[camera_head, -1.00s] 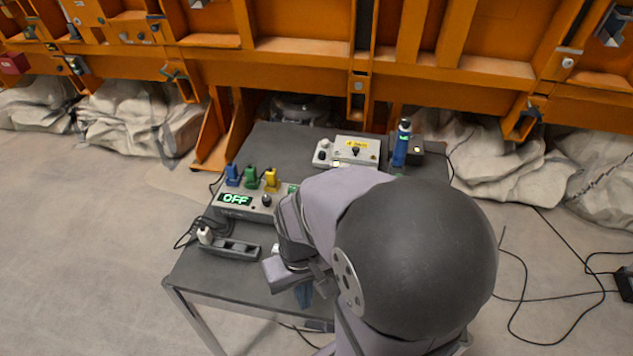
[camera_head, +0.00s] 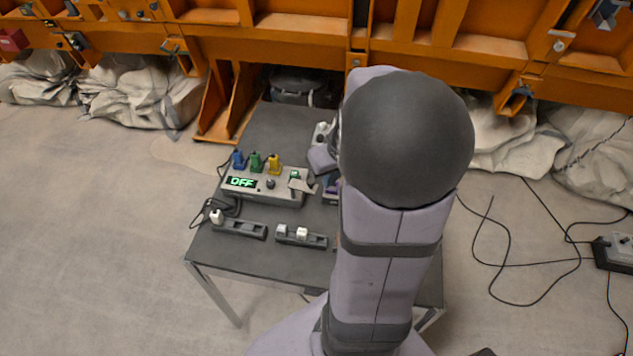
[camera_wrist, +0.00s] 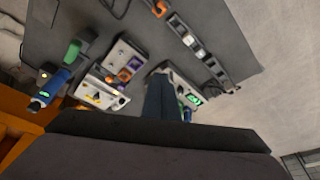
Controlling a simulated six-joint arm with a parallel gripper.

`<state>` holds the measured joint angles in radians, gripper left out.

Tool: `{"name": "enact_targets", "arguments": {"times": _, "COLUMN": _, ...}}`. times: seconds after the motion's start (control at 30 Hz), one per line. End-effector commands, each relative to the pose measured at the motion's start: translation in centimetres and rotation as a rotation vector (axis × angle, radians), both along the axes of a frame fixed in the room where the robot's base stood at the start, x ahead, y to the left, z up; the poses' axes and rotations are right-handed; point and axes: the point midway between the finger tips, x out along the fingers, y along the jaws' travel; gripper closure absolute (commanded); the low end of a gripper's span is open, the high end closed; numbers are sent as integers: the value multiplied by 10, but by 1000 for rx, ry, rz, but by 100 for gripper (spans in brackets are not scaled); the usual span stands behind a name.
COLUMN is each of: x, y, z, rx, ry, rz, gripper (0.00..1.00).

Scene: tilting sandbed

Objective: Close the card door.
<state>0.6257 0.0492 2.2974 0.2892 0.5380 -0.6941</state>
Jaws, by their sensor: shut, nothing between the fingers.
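The grey device (camera_head: 262,188) with a lit OFF display and blue, green and yellow plugs along its back edge sits on the dark table. A small pale flap (camera_head: 301,186) sticks out at its right end beside a green spot; it looks like the card door, but I cannot tell how far it stands open. In the wrist view, my gripper (camera_wrist: 162,95) is shut and empty, with its dark fingers over the end of the device (camera_wrist: 181,86), hiding part of it. In the head view, my fingers cannot be made out clearly beside my wrist.
Two dark strips with white parts, one left (camera_head: 238,229) and one right (camera_head: 302,238), lie in front of the device. The wrist view shows a box with a yellow label (camera_wrist: 101,95), a box with an orange part (camera_wrist: 124,62) and a blue bottle (camera_wrist: 50,88).

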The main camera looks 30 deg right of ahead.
Motion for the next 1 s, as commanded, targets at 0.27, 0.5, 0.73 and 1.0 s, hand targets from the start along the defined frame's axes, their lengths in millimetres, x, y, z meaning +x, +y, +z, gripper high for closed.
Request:
{"name": "enact_targets", "arguments": {"times": 0.27, "x": 0, "y": 1, "z": -2, "rx": -10, "ry": 3, "rz": 36, "gripper": 100}}
{"name": "enact_targets", "arguments": {"times": 0.5, "x": 4, "y": 1, "z": -17, "rx": -6, "ry": 7, "rz": 36, "gripper": 100}}
{"name": "enact_targets", "arguments": {"times": 0.73, "x": 13, "y": 0, "z": -49, "rx": -7, "ry": 9, "rz": 34, "gripper": 100}}
{"name": "enact_targets", "arguments": {"times": 1.0, "x": 28, "y": -2, "z": -96, "rx": -7, "ry": 8, "rz": 34, "gripper": 100}}
